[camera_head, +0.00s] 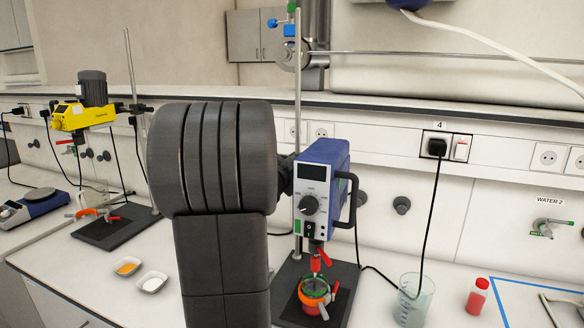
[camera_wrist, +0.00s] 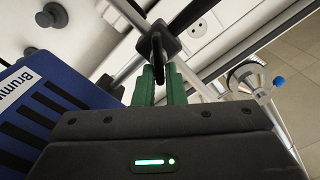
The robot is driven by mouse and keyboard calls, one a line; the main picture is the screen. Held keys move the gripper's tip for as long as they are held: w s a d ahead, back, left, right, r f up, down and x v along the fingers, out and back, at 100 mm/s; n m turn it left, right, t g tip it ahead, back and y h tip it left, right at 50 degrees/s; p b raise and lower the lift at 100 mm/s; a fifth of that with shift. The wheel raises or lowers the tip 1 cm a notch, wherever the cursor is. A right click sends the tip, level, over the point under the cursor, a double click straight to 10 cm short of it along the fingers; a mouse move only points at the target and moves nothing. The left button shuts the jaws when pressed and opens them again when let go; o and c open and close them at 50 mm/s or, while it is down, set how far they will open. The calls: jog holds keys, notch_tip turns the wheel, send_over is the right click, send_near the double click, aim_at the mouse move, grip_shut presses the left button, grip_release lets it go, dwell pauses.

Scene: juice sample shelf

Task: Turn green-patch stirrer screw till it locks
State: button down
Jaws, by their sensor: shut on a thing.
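The blue stirrer (camera_head: 322,185) with a white front panel hangs on a stand rod (camera_head: 298,110), right of my arm in the head view. Its blue housing (camera_wrist: 60,115) fills the left of the wrist view. My gripper (camera_wrist: 160,80) has green fingers shut on a black screw (camera_wrist: 157,58) at the dark clamp (camera_wrist: 158,38) on the rod. The screw is partly hidden between the fingers. My arm hides the gripper and screw in the head view.
A red-rimmed vessel (camera_head: 314,296) stands under the blue stirrer. A beaker (camera_head: 412,300) and a red bottle (camera_head: 478,296) stand to its right. A yellow stirrer (camera_head: 85,115) stands at the left, with two small dishes (camera_head: 127,266) nearer. A power cable (camera_head: 432,225) hangs at the right.

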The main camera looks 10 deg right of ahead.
jog(key=shift+s+d+f+m+b, duration=0.1)
jog(key=shift+f+m+b, duration=0.2)
jog(key=shift+m+b, duration=0.95)
jog(key=shift+a+f+m+b, duration=0.1)
jog(key=shift+f+m+b, duration=0.25)
jog(key=shift+m, duration=1.8)
jog(key=shift+s+d+f+m+b, duration=0.1)
jog(key=shift+f+m+b, duration=0.4)
jog(key=shift+m, duration=1.2)
jog(key=shift+r, duration=0.25)
jog(key=shift+w+r, duration=0.1)
